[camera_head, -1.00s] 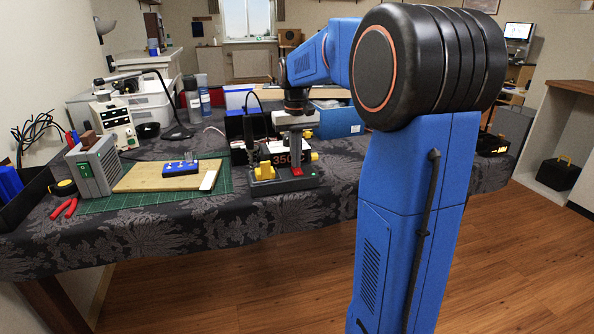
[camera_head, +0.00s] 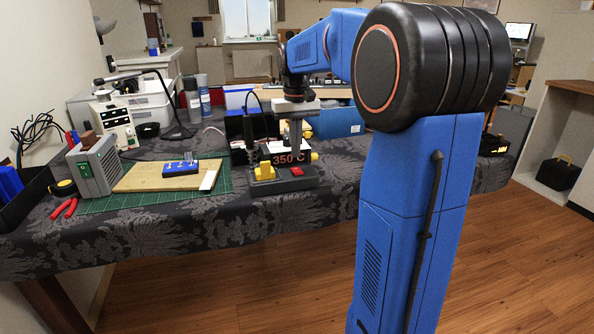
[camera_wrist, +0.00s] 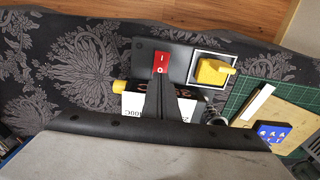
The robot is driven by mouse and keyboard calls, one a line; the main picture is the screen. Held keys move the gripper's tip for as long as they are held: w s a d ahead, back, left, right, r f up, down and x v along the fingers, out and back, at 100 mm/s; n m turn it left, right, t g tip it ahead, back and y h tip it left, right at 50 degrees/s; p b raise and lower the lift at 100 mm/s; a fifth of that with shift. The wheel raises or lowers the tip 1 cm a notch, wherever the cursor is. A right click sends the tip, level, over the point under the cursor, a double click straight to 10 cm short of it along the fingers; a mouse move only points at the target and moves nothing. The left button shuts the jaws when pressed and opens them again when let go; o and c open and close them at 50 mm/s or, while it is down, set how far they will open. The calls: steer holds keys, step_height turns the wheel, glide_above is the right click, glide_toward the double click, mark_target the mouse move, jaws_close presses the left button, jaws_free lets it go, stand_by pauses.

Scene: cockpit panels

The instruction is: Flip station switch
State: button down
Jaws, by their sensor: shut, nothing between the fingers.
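The station (camera_head: 284,180) stands on the dark patterned cloth, right of the green mat, with a "350 C" display. Its red rocker switch (camera_head: 297,171) sits on the front base, and in the wrist view the switch (camera_wrist: 161,63) shows I and O marks. My gripper (camera_head: 296,150) is shut and empty, pointing down above the station, behind and above the switch in the head view. In the wrist view my fingertips (camera_wrist: 160,77) lie just below the switch's O end; I cannot tell whether they touch it.
A wooden board (camera_head: 150,180) with a blue switch box (camera_head: 181,168) lies on the green cutting mat (camera_head: 100,204) to the left. A grey power box (camera_head: 95,165) stands beside it. A blue case (camera_head: 337,122) is behind the station. The cloth in front is clear.

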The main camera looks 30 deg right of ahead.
mark_target(295, 169)
steer(key=shift+r, duration=1.55)
steer(key=s+a+f+n+t, duration=0.1)
steer(key=s+a+f, duration=0.1)
steer(key=s+a, duration=0.45)
steer(key=s+a+f+n+t, duration=0.15)
steer(key=s+a, duration=0.25)
steer(key=s, duration=0.6)
steer(key=s+a+f+t, duration=0.2)
steer(key=s+a+f, duration=0.3)
steer(key=s+f, duration=0.6)
steer(key=s, duration=0.2)
steer(key=shift+s+a+n, duration=0.15)
steer(key=shift+s+n, duration=0.2)
steer(key=shift+s, duration=0.05)
